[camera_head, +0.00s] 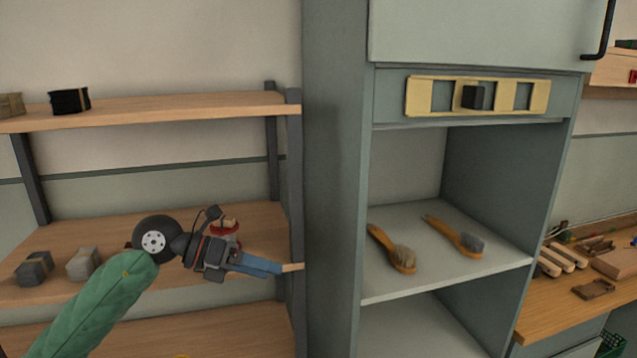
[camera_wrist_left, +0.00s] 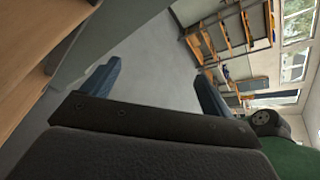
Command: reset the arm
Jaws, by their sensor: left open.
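My left arm (camera_head: 105,300), in a green sleeve, comes in from the lower left in the head view. My left gripper (camera_head: 276,266) is in front of the middle wooden shelf, its blue fingers pointing right toward the grey post. In the head view the fingers overlap, so the gap hardly shows. The gripper is open and empty. My right arm and gripper are not in view.
A grey-green cabinet (camera_head: 335,150) stands right of the shelves; two brushes (camera_head: 392,250) (camera_head: 455,236) lie in its open bay. Dark and grey bundles (camera_head: 70,100) (camera_head: 35,268) (camera_head: 84,263) sit on the left shelves. A workbench (camera_head: 560,300) with wooden pieces is at far right.

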